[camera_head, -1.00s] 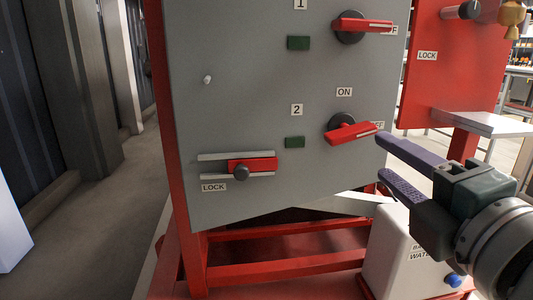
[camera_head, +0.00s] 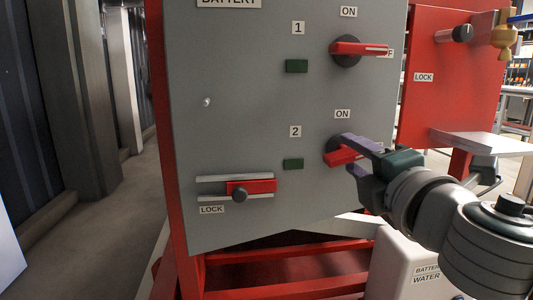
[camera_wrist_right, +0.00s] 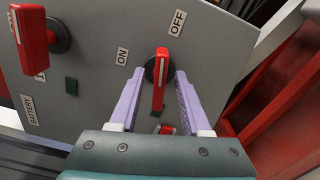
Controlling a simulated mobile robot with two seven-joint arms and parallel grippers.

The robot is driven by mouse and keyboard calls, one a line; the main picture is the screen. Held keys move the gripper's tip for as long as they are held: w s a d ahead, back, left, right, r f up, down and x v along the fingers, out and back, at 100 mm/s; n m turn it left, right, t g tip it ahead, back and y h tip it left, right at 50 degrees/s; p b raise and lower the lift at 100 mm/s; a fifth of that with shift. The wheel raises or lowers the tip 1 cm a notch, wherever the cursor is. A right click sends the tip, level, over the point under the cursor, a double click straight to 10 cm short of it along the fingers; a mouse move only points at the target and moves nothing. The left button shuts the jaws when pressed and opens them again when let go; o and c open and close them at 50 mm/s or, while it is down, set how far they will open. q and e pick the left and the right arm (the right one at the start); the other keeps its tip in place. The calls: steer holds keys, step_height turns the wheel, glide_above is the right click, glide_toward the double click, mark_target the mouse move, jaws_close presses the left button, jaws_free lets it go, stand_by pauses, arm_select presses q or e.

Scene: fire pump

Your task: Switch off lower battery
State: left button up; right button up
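The lower battery switch (camera_head: 342,156), a red handle on a dark round base, sits on the grey panel (camera_head: 240,110) beside the number 2 label. In the head view its handle points right and slightly up, partly hidden by my right gripper. My right gripper (camera_head: 350,156) is open, with its purple fingers on either side of the red handle. In the right wrist view, the handle (camera_wrist_right: 159,88) stands between the two spread fingers (camera_wrist_right: 155,100), with gaps visible on both sides. The OFF label (camera_wrist_right: 178,22) and ON label (camera_wrist_right: 122,57) show there. My left gripper is not in view.
The upper battery switch (camera_head: 360,48) is above, its red handle pointing right. A red slide latch (camera_head: 250,187) with a LOCK label is at lower left. A red panel (camera_head: 450,90) with a ledge stands at right. A white battery water box (camera_head: 400,265) is below.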

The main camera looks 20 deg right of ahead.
jaws_close()
stand_by(0.4)
steer(key=shift+f+m, duration=0.1)
steer(key=shift+m, duration=0.5)
steer(key=shift+m+b, duration=0.4)
steer(key=shift+m, duration=0.6)
steer(key=shift+o, duration=0.2)
jaws_free()
